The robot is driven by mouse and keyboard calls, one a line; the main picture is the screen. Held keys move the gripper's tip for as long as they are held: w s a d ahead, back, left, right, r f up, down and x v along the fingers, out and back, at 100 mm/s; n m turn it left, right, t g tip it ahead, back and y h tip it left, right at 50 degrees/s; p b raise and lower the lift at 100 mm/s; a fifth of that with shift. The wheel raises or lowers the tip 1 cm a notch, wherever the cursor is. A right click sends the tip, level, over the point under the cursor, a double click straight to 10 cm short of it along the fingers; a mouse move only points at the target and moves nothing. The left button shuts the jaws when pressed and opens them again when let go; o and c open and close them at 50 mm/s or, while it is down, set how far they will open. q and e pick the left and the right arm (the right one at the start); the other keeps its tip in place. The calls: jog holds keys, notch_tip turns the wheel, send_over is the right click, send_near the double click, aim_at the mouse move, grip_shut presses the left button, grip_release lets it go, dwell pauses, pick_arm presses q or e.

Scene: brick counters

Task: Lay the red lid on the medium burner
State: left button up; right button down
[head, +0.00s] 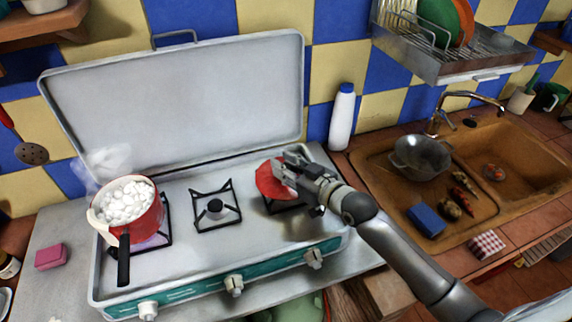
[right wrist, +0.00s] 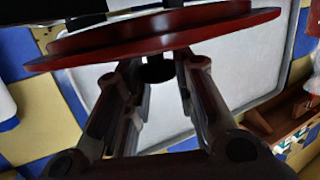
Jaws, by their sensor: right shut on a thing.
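The red lid (head: 268,183) is held by my right gripper (head: 292,172) and appears tilted over the right burner (head: 282,207) of the stove. The lid partly hides that burner, and I cannot tell its exact height above it. In the right wrist view the lid (right wrist: 150,42) spans the top of the picture, with the fingers of the gripper (right wrist: 160,72) shut at it. The middle burner (head: 216,210) is bare. The left burner (head: 166,238) carries a red pot (head: 132,215) with white, steaming contents. My left gripper is not in view.
The raised stove cover (head: 180,100) stands behind the burners. A white bottle (head: 342,117) is to the right of the stove. The sink (head: 375,185) holds a colander (head: 420,157) and a blue sponge (head: 426,219). A pink sponge (head: 50,256) lies on the left.

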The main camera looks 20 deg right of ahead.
jog(key=shift+f, duration=0.3)
jog(key=c, duration=1.2)
grip_release()
jog(key=shift+s+r, duration=0.1)
jog(key=shift+r, duration=0.25)
jog(key=b+v, duration=0.2)
jog(key=v, duration=0.9)
jog(key=shift+s+d, duration=0.2)
jog(key=shift+s, duration=0.1)
